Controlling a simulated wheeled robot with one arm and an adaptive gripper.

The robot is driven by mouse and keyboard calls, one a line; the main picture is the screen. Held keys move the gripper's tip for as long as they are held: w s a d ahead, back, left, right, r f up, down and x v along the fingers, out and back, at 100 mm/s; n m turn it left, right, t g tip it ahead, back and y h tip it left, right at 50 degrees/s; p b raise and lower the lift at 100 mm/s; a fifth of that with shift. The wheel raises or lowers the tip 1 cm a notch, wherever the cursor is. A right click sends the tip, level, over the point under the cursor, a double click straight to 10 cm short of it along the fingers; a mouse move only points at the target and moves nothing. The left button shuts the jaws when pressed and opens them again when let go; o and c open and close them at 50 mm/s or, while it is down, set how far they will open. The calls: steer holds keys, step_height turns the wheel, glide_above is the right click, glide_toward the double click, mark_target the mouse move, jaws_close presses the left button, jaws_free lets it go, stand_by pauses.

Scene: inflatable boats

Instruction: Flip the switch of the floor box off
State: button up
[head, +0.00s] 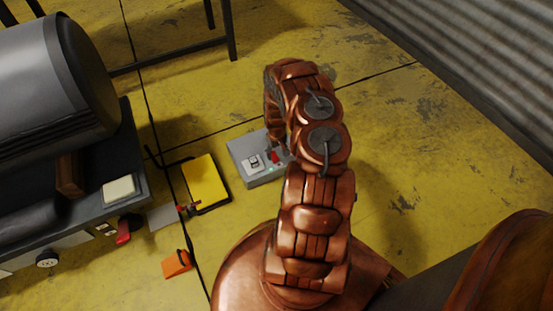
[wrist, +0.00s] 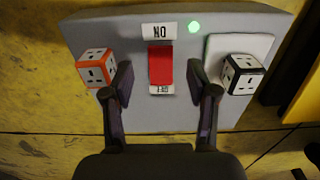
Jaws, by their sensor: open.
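The grey floor box (head: 243,152) lies on the yellow floor, with my arm reaching over its right side. In the wrist view the box (wrist: 140,122) fills the middle. Its red rocker switch (wrist: 160,66) sits between an ON label (wrist: 158,31) above and an OFF label (wrist: 162,90) below, both upside down. A green light (wrist: 194,26) glows beside the ON label. My gripper (wrist: 160,84) is open and empty, one finger on each side of the switch's lower part; contact cannot be told. In the head view my arm hides part of the box.
Socket cubes, one orange-edged (wrist: 96,68) and one black-edged (wrist: 242,74), flank the switch. A yellow pad (head: 206,183) lies left of the box. A dark bench (head: 70,210) with a grey cylinder (head: 55,80) stands further left. Floor (head: 400,150) to the right is clear.

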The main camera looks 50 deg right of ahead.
mark_target(276, 160)
steer(key=shift+f+b, duration=0.5)
steer(key=shift+f, duration=1.35)
steer(key=shift+c, duration=0.2)
jaws_close()
steer(key=shift+w, duration=0.1)
steer(key=shift+w+g+b, duration=0.25)
steer(key=shift+g+b, duration=0.15)
steer(key=shift+b, duration=0.2)
steer(key=shift+w+r+g+y, duration=0.1)
steer(key=shift+r+g+y, duration=0.1)
steer(key=shift+g+y, duration=0.5)
steer(key=shift+g, duration=0.3)
